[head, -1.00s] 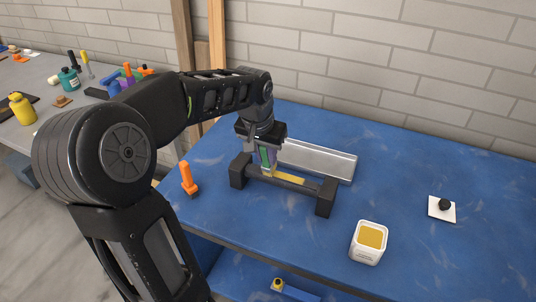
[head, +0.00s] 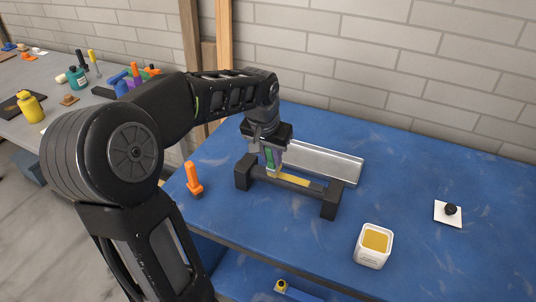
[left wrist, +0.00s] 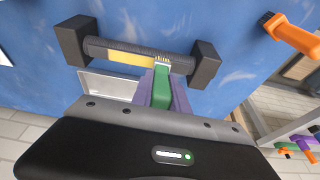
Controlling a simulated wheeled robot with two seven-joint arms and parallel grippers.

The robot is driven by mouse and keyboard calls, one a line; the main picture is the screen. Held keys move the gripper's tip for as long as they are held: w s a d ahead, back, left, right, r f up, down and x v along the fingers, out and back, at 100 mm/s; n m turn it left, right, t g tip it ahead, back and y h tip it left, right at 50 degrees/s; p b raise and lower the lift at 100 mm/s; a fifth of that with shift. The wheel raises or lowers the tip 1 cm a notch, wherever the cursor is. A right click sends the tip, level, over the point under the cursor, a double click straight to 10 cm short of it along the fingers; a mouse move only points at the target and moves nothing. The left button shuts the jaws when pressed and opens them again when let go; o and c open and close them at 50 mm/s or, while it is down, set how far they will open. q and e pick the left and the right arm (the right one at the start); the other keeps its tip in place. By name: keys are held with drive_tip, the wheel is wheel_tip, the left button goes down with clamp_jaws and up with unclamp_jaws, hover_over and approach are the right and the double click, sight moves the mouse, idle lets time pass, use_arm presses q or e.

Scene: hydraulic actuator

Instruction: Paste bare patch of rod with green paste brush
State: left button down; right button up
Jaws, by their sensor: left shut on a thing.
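The rod (head: 316,186) lies across two black end blocks on the blue table, and part of it carries yellow paste (head: 290,180). It also shows in the left wrist view (left wrist: 98,48), with the yellow stretch (left wrist: 130,58) along its middle. My left gripper (head: 268,152) is shut on the green paste brush (left wrist: 161,88), whose bristles (left wrist: 162,60) are at the rod, at one end of the yellow stretch. Whether the bristles press on the rod is hard to tell. A white tub of yellow paste (head: 374,245) stands at the front right. My right gripper is not in view.
A white card with a black knob (head: 448,212) lies at the right. A side table (head: 60,110) with several tools is at the left.

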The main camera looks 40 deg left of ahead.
use_arm(q)
drive_tip(key=shift+w+d, duration=0.2)
drive_tip(key=shift+d, duration=0.45)
drive_tip(key=shift+a, duration=0.15)
drive_tip(key=shift+s+a, duration=0.2)
drive_tip(key=shift+a, duration=0.3)
drive_tip(key=shift+s+a, duration=0.2)
drive_tip(key=shift+a, duration=0.3)
drive_tip(key=shift+w+d, duration=0.2)
drive_tip(key=shift+d, duration=0.4)
drive_tip(key=shift+w+d, duration=0.2)
drive_tip(key=shift+d, duration=0.35)
drive_tip(key=shift+a, duration=0.1)
